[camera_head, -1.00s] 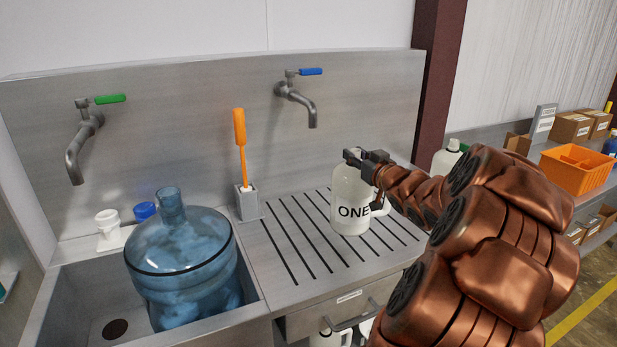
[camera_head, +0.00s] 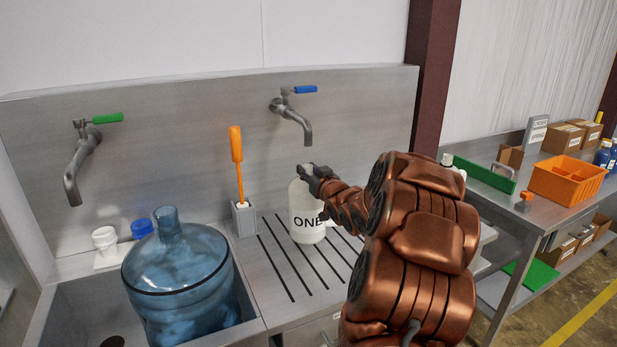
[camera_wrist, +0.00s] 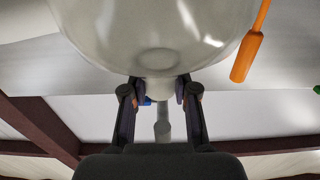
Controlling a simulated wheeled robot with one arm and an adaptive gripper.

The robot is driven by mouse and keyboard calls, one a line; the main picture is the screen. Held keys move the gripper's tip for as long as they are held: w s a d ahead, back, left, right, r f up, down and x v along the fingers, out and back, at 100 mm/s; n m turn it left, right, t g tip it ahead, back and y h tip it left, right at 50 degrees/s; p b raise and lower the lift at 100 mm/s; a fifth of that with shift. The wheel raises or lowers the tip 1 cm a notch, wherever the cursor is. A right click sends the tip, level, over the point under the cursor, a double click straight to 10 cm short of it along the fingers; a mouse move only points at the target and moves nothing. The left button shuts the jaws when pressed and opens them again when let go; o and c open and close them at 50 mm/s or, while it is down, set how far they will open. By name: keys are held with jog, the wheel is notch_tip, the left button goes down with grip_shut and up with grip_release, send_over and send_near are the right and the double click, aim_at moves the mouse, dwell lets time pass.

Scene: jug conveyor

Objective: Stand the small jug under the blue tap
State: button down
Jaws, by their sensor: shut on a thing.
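The small jug (camera_head: 307,222), off-white and marked "ONE", is upright over the grooved drainboard, below the blue-handled tap (camera_head: 293,113) and near its spout. I cannot tell whether its base touches the board. My gripper (camera_head: 311,172) is shut on the jug's neck from the right. In the wrist view the gripper (camera_wrist: 160,92) has a finger on each side of the neck, and the pale jug body (camera_wrist: 155,35) fills the top. The tap's grey spout (camera_wrist: 162,130) shows just beyond the neck. The jug's handle is mostly hidden.
A big blue bottle (camera_head: 178,268) stands in the sink at left, under the green-handled tap (camera_head: 85,150). An orange-handled brush (camera_head: 237,165) stands in a grey holder (camera_head: 244,219) just left of the jug. A bench with an orange crate (camera_head: 566,180) is at right.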

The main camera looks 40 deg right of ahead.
jog(key=shift+f+p, duration=0.3)
jog(key=shift+f, duration=0.9)
jog(key=shift+f, duration=0.2)
jog(key=c, duration=0.9)
grip_release()
jog(key=shift+r, duration=0.1)
jog(key=shift+r, duration=0.2)
jog(key=shift+s+f, duration=0.1)
jog(key=shift+s, duration=0.25)
jog(key=b+v, duration=0.3)
jog(key=v, duration=0.8)
jog(key=shift+a, duration=0.2)
